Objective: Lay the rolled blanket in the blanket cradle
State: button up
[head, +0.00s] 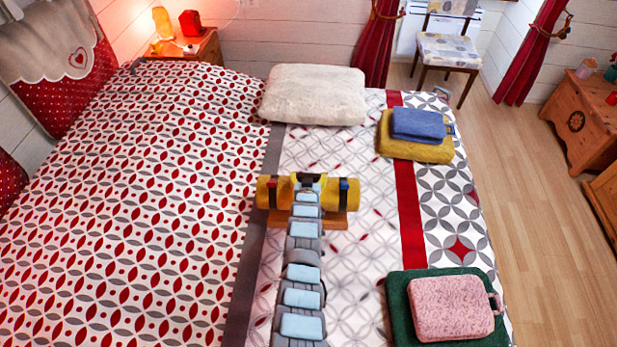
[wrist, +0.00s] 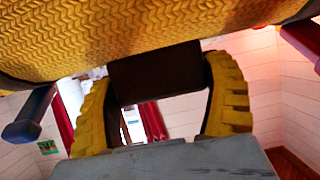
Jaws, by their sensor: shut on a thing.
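The rolled yellow blanket (head: 330,197) lies crosswise at the end of my arm in the head view, with dark straps around it. Its knitted underside (wrist: 130,38) fills the top of the wrist view. My gripper (wrist: 160,78) is shut on a dark brown block-like grip (wrist: 157,76) just under the blanket. In the head view the jaws are mostly hidden by my arm and the roll. The wooden blanket cradle (head: 337,221) shows below the roll on the bed. My arm hides its middle. I cannot tell whether the roll touches it.
A cream pillow (head: 313,95) lies behind the roll. A blue case on a yellow one (head: 415,150) is at back right, and a pink case (head: 452,308) on a green one (head: 397,308) at front right. The patterned bed to the left is clear.

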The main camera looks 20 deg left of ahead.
jog(key=shift+f+b, duration=2.35)
jog(key=shift+f, duration=0.2)
jog(key=shift+w, duration=0.1)
jog(key=o, duration=1)
jog(key=shift+o, duration=0.2)
jog(key=shift+f, duration=0.1)
jog(key=shift+s+d, duration=0.25)
jog(key=shift+s, duration=0.6)
jog(key=shift+s+d+r, duration=0.25)
jog(key=shift+s+r, duration=0.4)
jog(key=shift+r, duration=0.1)
jog(key=shift+s, duration=0.25)
jog(key=shift+s+d+r, duration=0.25)
jog(key=shift+s+r, duration=0.1)
jog(key=shift+s, duration=0.15)
jog(key=v, duration=0.6)
jog(key=shift+s+r, duration=0.15)
jog(key=shift+s, duration=0.2)
